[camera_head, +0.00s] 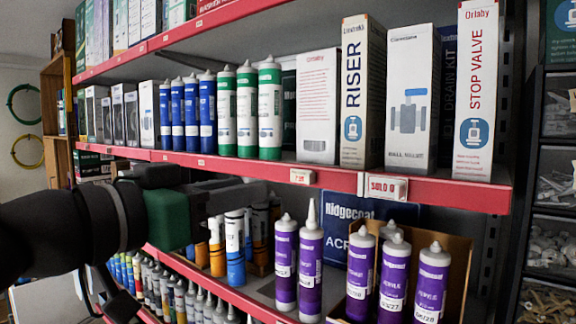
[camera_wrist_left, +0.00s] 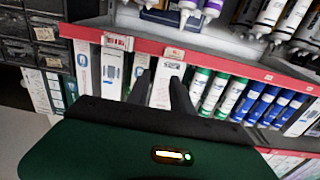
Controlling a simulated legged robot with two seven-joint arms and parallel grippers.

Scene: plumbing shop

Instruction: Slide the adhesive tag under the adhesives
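Purple adhesive tubes (camera_head: 312,255) stand on the lower shelf at the centre right, some in an open cardboard box (camera_head: 457,265). Their ends show at the top of the left wrist view (camera_wrist_left: 190,8). A small white tag (camera_head: 302,177) and a larger tag with red lettering (camera_head: 387,187) sit on the red rail above them; which is the adhesive tag cannot be told. In the left wrist view the small tag (camera_wrist_left: 173,53) is beyond the fingers. My left gripper (camera_head: 235,187) is open and empty in front of the rail, left of the tags. My right gripper is not in view.
Green and blue tubes (camera_head: 246,110) and tall boxes (camera_head: 360,90) stand on the middle shelf. Blue and orange tubes (camera_head: 235,247) stand behind and below my gripper. Drawer bins (camera_head: 556,180) are at the right. The aisle before the rail looks free.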

